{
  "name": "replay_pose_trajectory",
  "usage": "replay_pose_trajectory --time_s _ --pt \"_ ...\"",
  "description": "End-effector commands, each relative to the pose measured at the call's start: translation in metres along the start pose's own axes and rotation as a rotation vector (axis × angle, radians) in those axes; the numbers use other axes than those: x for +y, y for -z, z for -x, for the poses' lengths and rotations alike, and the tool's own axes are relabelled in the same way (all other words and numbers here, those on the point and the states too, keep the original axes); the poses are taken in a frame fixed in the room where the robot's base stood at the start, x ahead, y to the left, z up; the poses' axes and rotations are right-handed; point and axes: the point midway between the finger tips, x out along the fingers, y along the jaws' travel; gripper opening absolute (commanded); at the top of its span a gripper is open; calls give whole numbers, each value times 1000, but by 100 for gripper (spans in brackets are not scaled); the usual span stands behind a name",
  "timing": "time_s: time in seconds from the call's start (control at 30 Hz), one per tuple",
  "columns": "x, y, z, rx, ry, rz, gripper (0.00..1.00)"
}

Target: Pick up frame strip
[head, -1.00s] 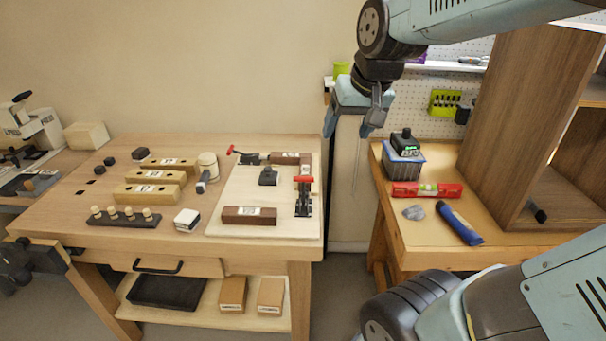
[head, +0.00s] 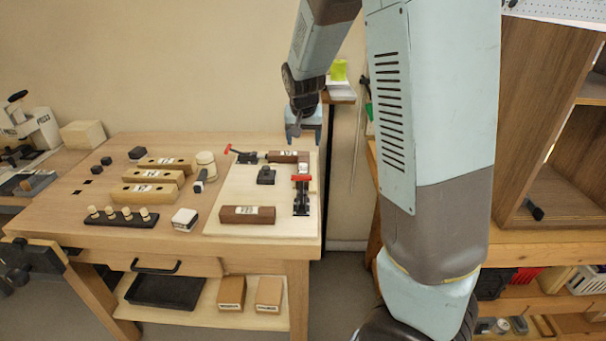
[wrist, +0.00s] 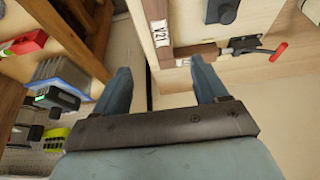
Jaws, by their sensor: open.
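A dark brown labelled strip (head: 247,214) lies at the front of a pale board (head: 225,190) on the left bench. Another brown strip (head: 284,157) lies at the board's back edge beside a red-handled clamp (head: 245,154); it also shows in the wrist view (wrist: 203,50). Several light wood strips (head: 150,189) with labels lie left of the board. I cannot tell which piece is the named frame strip. My gripper (head: 295,131) is near the board's back right corner, apart from the strips. In the wrist view its fingers (wrist: 160,77) are open and empty.
A second red-handled clamp (head: 301,190) stands at the board's right side. A black block (head: 266,176) sits on the board. A white block (head: 184,219) and a peg rack (head: 120,218) are left of it. A tall wooden cabinet (head: 540,120) stands at the right.

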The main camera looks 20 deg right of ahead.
Motion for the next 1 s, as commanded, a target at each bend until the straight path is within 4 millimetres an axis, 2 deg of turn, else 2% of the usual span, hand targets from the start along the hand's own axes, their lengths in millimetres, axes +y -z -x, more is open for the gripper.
replay_pose_trajectory --time_s 0.17,0.6,0.73,1.0 --pt "-2 2 -13 4 -10 -2 72" --pt "-1 3 -75 4 -10 -3 72" --pt "-1 3 -87 4 -9 -1 72" --pt "-1 3 -97 4 -9 -2 72"
